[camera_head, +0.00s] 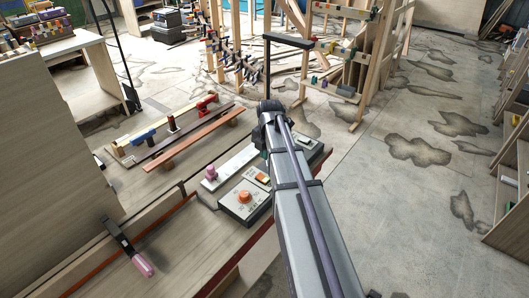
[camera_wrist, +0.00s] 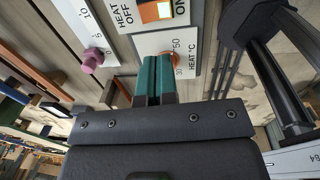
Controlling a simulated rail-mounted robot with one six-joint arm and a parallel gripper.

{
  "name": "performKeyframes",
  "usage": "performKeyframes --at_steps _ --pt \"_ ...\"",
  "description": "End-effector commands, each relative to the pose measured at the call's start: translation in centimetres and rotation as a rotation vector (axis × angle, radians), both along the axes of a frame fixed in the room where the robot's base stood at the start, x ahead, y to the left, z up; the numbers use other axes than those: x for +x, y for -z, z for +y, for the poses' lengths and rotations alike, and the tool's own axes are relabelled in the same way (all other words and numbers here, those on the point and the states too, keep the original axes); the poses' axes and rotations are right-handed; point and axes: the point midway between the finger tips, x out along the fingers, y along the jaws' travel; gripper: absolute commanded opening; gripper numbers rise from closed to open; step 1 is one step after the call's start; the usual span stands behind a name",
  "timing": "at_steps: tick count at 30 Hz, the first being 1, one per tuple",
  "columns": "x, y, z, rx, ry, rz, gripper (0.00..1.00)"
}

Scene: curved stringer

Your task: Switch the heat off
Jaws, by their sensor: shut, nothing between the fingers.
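The heat switch (camera_wrist: 153,11) is an orange rocker on a white plate marked HEAT OFF on one side and ON on the other. It is at the top edge of the wrist view and partly cut off. In the head view the orange switch (camera_head: 262,179) is on the bench panel, behind an orange dial knob (camera_head: 244,197). My gripper (camera_wrist: 153,62) has green fingers, shut and empty. In the wrist view they overlap the HEAT °C dial plate (camera_wrist: 187,42), below the switch in the picture, and largely hide the knob. Contact and the rocker's tilt cannot be told.
A pink knob (camera_wrist: 92,60) on a white scale strip stands left of the fingers; it also shows in the head view (camera_head: 211,172). A pink-handled tool (camera_head: 141,264) lies at the bench front. Wooden strips with clamps (camera_head: 190,140) lie further back.

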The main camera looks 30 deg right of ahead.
Motion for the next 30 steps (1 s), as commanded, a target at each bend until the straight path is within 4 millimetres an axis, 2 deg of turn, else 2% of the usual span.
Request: performKeyframes --at_steps 1,4,15,21,30 --pt "-0.1 -2.0 0.0 0.0 0.0 0.0 0.0" --pt "-0.3 -2.9 -0.1 0.0 0.0 0.0 0.0" --pt "-0.3 -2.7 -0.1 0.0 0.0 -0.001 0.0" --pt "1.2 -2.7 0.0 0.015 0.001 -0.036 0.0" --pt "1.2 -2.6 0.0 0.015 0.001 -0.04 0.0"
